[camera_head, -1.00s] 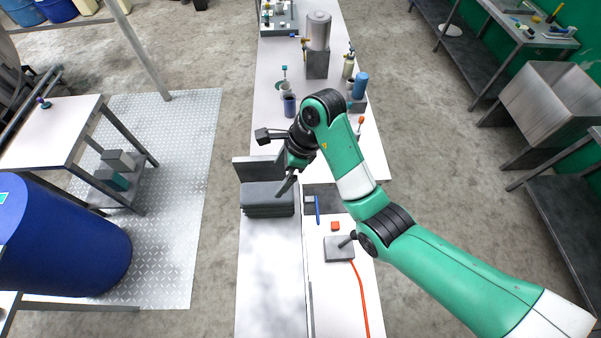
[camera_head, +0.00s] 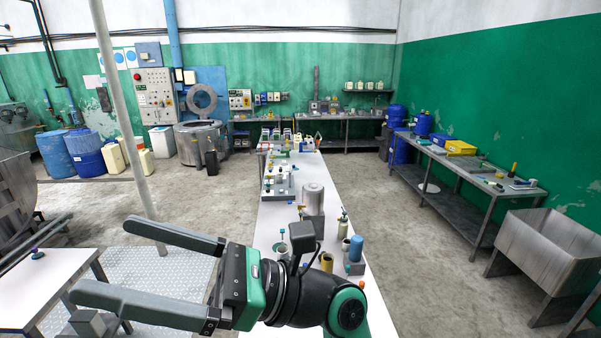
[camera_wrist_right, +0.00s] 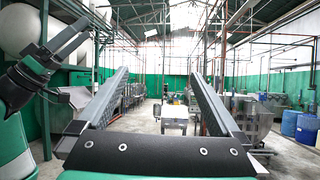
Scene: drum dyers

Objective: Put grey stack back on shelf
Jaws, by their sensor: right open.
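My right gripper (camera_head: 148,266) is in the lower left of the head view, its two long grey fingers spread wide and pointing left. Nothing is between them. Its fingers also show in the right wrist view (camera_wrist_right: 160,90), apart and empty, with the open room beyond. The grey stack is not visible in the current views. No shelf can be told apart clearly as the one for the stack. My left gripper is not in the head view; a dark arm part (camera_wrist_right: 35,75) shows at the left of the right wrist view.
A long white table (camera_head: 285,215) runs away from me, holding a grey cylinder (camera_head: 314,198), a blue cylinder (camera_head: 356,248) and small bottles. A white-topped side table (camera_head: 50,280) stands at left. A metal sink (camera_head: 550,250) stands at right. The floor between is clear.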

